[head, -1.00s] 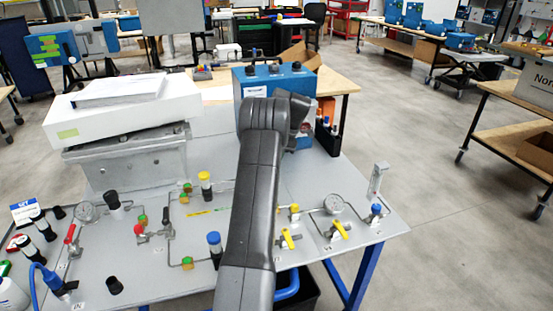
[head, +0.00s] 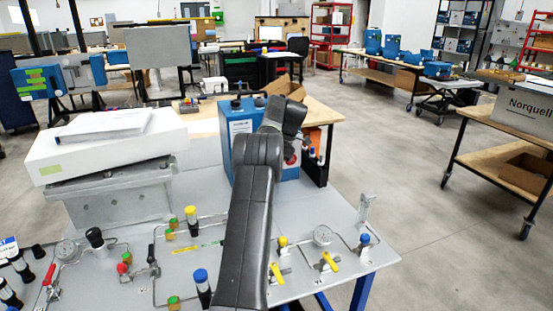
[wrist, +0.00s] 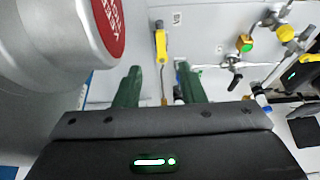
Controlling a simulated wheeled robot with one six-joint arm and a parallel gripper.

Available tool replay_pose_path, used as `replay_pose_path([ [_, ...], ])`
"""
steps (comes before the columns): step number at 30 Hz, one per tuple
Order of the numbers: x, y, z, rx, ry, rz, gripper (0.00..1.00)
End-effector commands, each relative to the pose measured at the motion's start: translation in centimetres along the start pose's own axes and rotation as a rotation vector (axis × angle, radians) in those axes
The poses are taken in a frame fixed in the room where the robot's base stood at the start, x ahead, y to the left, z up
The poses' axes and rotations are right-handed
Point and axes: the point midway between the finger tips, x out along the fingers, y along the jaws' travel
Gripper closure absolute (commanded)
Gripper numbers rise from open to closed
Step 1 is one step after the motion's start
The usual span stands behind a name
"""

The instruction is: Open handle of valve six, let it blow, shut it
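In the head view two valves with yellow handles stand on the grey panel (head: 345,225): one yellow handle (head: 277,272) beside my arm, another yellow handle (head: 329,261) to its right. A red handle (head: 49,275) is at the far left. Their number labels are too small to read, so I cannot tell which is valve six. In the wrist view my gripper (wrist: 160,78) is open, its two green fingers apart and empty. A yellow handle (wrist: 160,46) shows beyond the gap between the fingertips. I cannot tell how far off it is. In the head view my arm hides the gripper.
In the wrist view a large grey rounded body with a red label (wrist: 108,28) fills the upper left, close to the gripper. Pipes and a green-and-brass fitting (wrist: 245,42) lie right. In the head view a blue box (head: 240,125) and a white case (head: 110,145) stand behind.

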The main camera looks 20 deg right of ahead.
Motion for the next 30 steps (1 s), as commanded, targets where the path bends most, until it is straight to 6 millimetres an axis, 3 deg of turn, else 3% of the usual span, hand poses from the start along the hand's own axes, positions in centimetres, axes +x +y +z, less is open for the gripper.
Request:
replay_pose_path([
  [3, -2.1, 0.0, 0.0, 0.0, -0.001, 0.001, 0.64],
  [10, -4.0, 0.0, 0.0, 0.0, 0.0, 0.0, 0.64],
  [30, -4.4, 0.0, 0.0, 0.0, 0.001, -0.002, 0.64],
])
